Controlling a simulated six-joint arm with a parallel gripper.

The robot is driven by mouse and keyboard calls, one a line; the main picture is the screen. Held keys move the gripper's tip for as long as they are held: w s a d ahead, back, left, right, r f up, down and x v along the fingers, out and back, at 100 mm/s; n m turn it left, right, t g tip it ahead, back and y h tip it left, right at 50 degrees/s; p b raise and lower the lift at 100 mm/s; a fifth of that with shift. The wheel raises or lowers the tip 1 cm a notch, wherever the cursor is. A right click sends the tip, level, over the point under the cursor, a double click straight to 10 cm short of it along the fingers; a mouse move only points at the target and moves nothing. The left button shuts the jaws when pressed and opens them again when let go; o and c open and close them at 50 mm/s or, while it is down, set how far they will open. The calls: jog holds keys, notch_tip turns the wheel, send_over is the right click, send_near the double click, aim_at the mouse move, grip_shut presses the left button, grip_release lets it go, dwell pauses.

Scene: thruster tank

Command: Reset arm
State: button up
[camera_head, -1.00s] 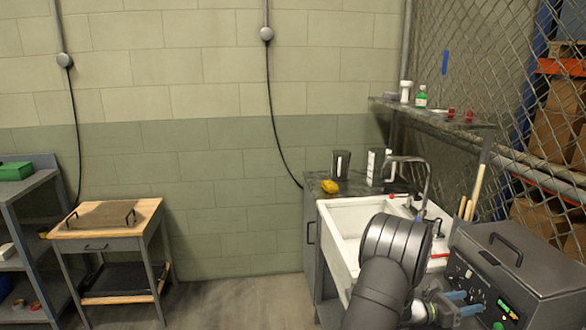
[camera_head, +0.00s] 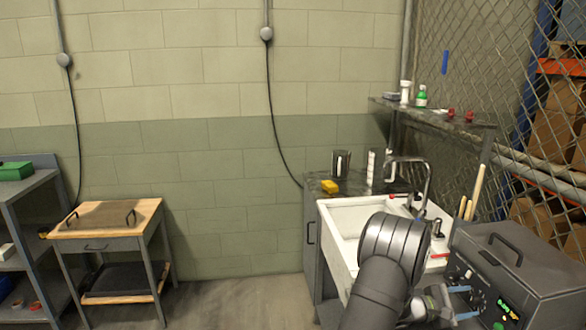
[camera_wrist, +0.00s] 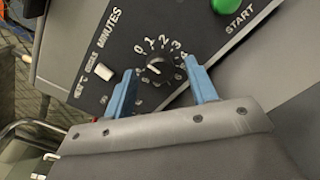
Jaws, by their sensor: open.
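My gripper (camera_wrist: 162,90) has two blue fingers, spread apart with nothing between them. In the wrist view the fingers point at the control panel (camera_wrist: 75,75) of a grey machine. A round black knob (camera_wrist: 155,66) with numbers around it shows just beyond and between the fingertips; whether the fingers touch the panel I cannot tell. A green START button (camera_wrist: 228,5) is at the top right, and a white switch (camera_wrist: 104,71) is left of the knob. In the head view my gripper (camera_head: 470,302) is at the front of the machine (camera_head: 525,265), low on the right.
A white sink (camera_head: 345,222) with a tall faucet (camera_head: 425,180) stands just left of the machine. A shelf (camera_head: 430,115) with small bottles is above it. A wire fence is on the right. A wooden-topped cart (camera_head: 75,222) stands far left, with open floor (camera_head: 235,300) between.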

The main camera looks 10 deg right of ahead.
jog(key=m, duration=0.4)
jog(key=shift+m, duration=0.4)
jog(key=shift+a, duration=0.9)
jog(key=o, duration=1.1)
jog(key=shift+c, duration=0.2)
jog(key=w+a+n, duration=0.2)
jog(key=a, duration=0.1)
jog(key=w+a+n, duration=0.2)
jog(key=a, duration=0.2)
jog(key=w+a+n, duration=0.1)
jog(key=w+a, duration=0.1)
jog(key=a, duration=0.1)
jog(key=shift+w+a+n, duration=0.2)
jog(key=shift+a+n, duration=0.05)
jog(key=shift+n, duration=0.15)
jog(key=w+a+n, duration=0.1)
jog(key=a+n, duration=0.1)
jog(key=a, duration=0.2)
jog(key=w+a+n, duration=0.1)
jog(key=a+n, duration=0.1)
jog(key=a, duration=0.1)
jog(key=w+a+n, duration=0.1)
jog(key=a+n, duration=0.1)
jog(key=a, duration=0.2)
jog(key=shift+w+a+n+t, duration=0.25)
jog(key=shift+a+n+t, duration=0.05)
jog(key=shift+a+n, duration=0.1)
jog(key=d, duration=1)
jog(key=shift+a, duration=0.15)
jog(key=a, duration=1)
